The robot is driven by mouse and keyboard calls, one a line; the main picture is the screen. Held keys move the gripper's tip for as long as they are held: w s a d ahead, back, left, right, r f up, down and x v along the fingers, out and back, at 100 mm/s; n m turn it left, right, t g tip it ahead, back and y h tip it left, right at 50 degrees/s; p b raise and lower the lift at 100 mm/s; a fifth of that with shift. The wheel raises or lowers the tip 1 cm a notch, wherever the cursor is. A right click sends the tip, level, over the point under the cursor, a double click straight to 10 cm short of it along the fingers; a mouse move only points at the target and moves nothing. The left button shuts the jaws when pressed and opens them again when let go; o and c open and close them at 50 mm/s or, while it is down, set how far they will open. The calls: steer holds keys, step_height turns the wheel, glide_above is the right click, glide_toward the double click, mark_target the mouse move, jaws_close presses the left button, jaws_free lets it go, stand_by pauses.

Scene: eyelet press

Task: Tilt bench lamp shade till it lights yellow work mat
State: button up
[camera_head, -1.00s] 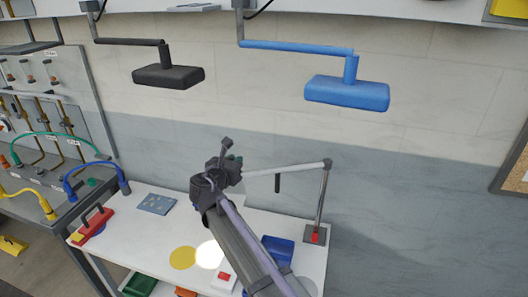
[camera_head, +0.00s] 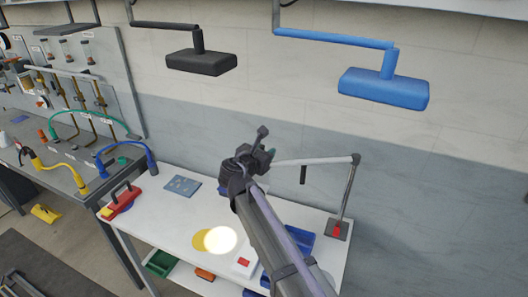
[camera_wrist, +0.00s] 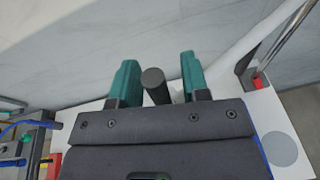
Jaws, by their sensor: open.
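The bench lamp stands on the white table by its base (camera_head: 338,229), with a grey post and a pale arm (camera_head: 315,161) reaching left to my gripper (camera_head: 260,156). Its shade is mostly hidden behind my gripper. A dark rod (camera_wrist: 155,86), seen nearly end-on, lies between the green fingers in the wrist view; whether they touch it is unclear. My gripper is open. The bright light spot (camera_head: 222,241) covers the right part of the round yellow mat (camera_head: 198,240); the mat's left part is outside it.
A black lamp (camera_head: 201,62) and a blue lamp (camera_head: 384,89) hang above from the wall. A red-handled tool (camera_head: 122,201) and a blue-grey plate (camera_head: 181,187) lie at the table's left. Blue bins (camera_head: 300,244) stand behind my arm. A grey disc (camera_wrist: 281,149) is at right.

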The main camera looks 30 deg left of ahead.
steer(key=p+v, duration=0.2)
steer(key=v, duration=0.8)
steer(key=shift+s, duration=0.35)
steer(key=shift+r, duration=0.1)
steer(key=shift+c, duration=0.3)
